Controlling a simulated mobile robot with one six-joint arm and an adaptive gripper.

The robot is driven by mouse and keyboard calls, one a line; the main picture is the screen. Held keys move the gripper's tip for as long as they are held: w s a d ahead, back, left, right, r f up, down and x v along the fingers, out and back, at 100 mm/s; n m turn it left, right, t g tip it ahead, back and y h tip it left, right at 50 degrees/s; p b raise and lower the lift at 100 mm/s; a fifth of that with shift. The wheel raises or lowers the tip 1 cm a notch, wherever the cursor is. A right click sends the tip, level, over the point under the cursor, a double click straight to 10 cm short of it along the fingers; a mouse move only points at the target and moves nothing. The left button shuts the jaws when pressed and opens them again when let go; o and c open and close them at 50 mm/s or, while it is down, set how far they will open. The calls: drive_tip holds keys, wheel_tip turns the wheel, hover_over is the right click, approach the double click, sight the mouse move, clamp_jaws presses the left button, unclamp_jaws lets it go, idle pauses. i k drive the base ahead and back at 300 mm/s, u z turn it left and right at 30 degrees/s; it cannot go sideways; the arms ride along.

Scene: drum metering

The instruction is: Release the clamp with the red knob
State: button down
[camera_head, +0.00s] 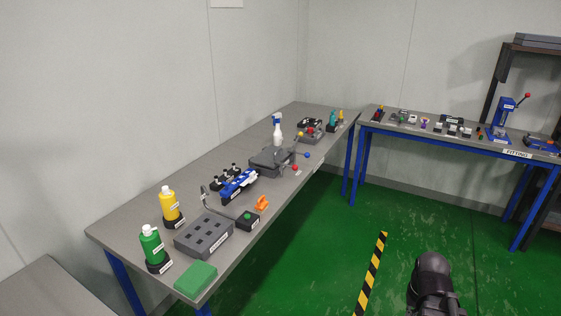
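A red knob (295,168) shows at the front edge of the long table, beside a grey device (268,162). A blue knob (307,155) sits just behind it. A second, smaller red knob (310,132) is farther back on another grey device (313,139), near a yellow knob (300,134). I cannot tell which of these belongs to the clamp, nor whether any clamp is closed. A rounded dark part of my arm (432,280) stands at the lower right, over the floor and away from the table. My gripper fingers do not show.
Bottles, a grey slotted block (204,237), a green block (196,279) and a blue tool (239,185) crowd the long table (112,232). A fitting table (480,144) holds a blue press (499,119) with a red-tipped lever. Green floor (310,250) between is clear, with a striped strip (371,270).

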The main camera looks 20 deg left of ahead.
sight(295, 167)
drive_tip(key=u, duration=0.5)
drive_tip(key=i, duration=1.1)
drive_tip(key=u, duration=0.35)
